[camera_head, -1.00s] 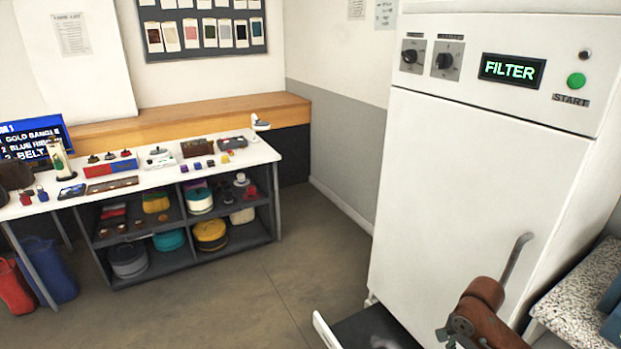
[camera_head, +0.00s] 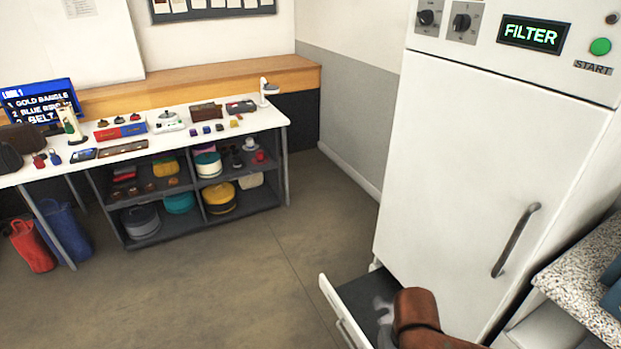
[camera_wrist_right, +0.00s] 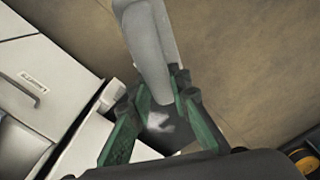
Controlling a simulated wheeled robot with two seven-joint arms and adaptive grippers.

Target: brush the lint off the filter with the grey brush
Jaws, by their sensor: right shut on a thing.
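The filter drawer (camera_head: 331,297) is pulled out at the foot of the white machine. A pale grey lint patch (camera_head: 383,309) shows on its dark inside, partly hidden by my right arm. In the right wrist view the lint (camera_wrist_right: 160,121) shows between my fingers. My right gripper (camera_wrist_right: 160,96), with green fingers, is shut on the long light grey brush (camera_wrist_right: 148,45). The brush passes between the fingers and runs to the top edge; I cannot tell whether it touches the lint. My left gripper is in neither view.
The white machine (camera_head: 470,170) has a door handle (camera_head: 516,240) and a lit FILTER display (camera_head: 533,32). A speckled counter (camera_head: 585,275) stands close on the right. A white table (camera_head: 130,150) with small items stands at the left. The floor (camera_head: 240,270) between is clear.

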